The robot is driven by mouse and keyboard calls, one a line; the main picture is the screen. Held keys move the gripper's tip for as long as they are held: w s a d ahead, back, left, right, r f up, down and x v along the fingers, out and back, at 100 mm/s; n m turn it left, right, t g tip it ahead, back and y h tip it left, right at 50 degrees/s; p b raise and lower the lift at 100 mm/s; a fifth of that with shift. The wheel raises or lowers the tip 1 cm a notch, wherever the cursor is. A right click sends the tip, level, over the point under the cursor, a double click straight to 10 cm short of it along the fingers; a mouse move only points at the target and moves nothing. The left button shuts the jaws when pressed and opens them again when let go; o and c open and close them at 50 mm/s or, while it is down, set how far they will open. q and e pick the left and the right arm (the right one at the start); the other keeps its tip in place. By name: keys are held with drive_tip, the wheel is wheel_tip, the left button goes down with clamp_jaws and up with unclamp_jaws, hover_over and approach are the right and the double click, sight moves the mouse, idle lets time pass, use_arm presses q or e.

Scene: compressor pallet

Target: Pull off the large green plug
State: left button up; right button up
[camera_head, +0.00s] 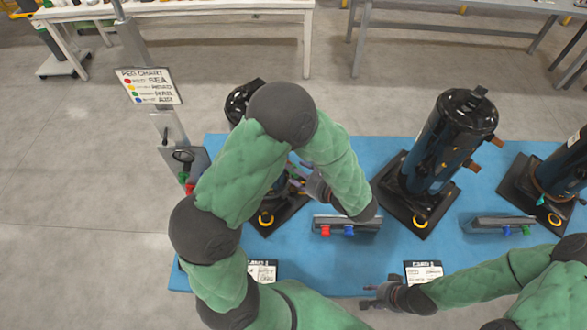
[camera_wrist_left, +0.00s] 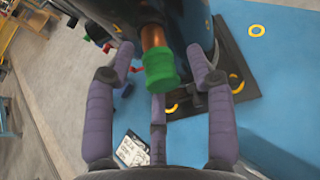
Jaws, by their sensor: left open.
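The large green plug (camera_wrist_left: 160,72) sits on the end of a copper pipe (camera_wrist_left: 153,38) on a dark compressor, in the left wrist view. My left gripper (camera_wrist_left: 160,82) is open, with its purple fingers around the plug on both sides and below; I see no clear contact. In the head view my left gripper (camera_head: 298,176) is beside the left compressor (camera_head: 240,100), which my arm mostly hides.
The blue pallet (camera_head: 395,250) also carries a middle compressor (camera_head: 440,150) and a right one (camera_head: 560,170). Grey holders with small red, blue and green pegs (camera_head: 347,224) stand between them. A peg chart sign (camera_head: 148,86) stands at the left. Two cards lie along the front edge.

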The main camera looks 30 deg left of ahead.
idle(0.8)
use_arm(q)
clamp_jaws()
drive_tip(key=shift+d, duration=0.2)
drive_tip(key=shift+s+d+p, duration=0.1)
drive_tip(key=shift+s+d, duration=0.15)
drive_tip(key=shift+d, duration=0.65)
drive_tip(key=shift+s+d+p, duration=0.15)
drive_tip(key=shift+s+d, duration=0.05)
drive_tip(key=shift+d, duration=0.75)
drive_tip(key=shift+s+d+p, duration=0.1)
drive_tip(key=shift+s+d, duration=0.15)
drive_tip(key=shift+d, duration=0.65)
